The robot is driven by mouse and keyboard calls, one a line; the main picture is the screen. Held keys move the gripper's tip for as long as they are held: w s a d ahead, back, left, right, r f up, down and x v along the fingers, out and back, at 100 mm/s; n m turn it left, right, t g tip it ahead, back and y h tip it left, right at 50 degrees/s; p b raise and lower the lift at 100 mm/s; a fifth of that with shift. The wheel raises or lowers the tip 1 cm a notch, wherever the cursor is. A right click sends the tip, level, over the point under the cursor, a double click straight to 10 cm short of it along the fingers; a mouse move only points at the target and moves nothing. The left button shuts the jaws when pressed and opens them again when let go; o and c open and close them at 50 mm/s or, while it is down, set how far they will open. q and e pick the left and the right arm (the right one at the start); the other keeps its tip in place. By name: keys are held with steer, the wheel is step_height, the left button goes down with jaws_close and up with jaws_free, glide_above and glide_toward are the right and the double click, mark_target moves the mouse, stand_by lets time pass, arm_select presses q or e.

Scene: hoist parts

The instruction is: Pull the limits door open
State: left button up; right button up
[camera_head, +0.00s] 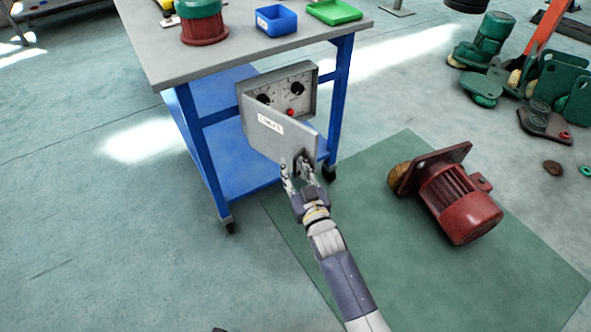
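The limits door (279,130) is a flat grey panel with a white label on the front of a grey control box (308,94). It stands partly open, swung out and tilted in the view, with the box's face showing above it. A dark handle (298,157) sits near its lower right corner. My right gripper (296,169) is at this handle, its fingers apart on either side of the handle area. Whether they press on the handle is too small to tell. My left gripper is not in view.
The box is at the front of a blue-framed workbench (168,62) carrying a green-and-red motor (203,22), a blue bin (277,20) and a green tray (334,11). A red motor (455,200) lies on a green mat (400,270) to the right. Floor at left is clear.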

steer(key=v, duration=1.2)
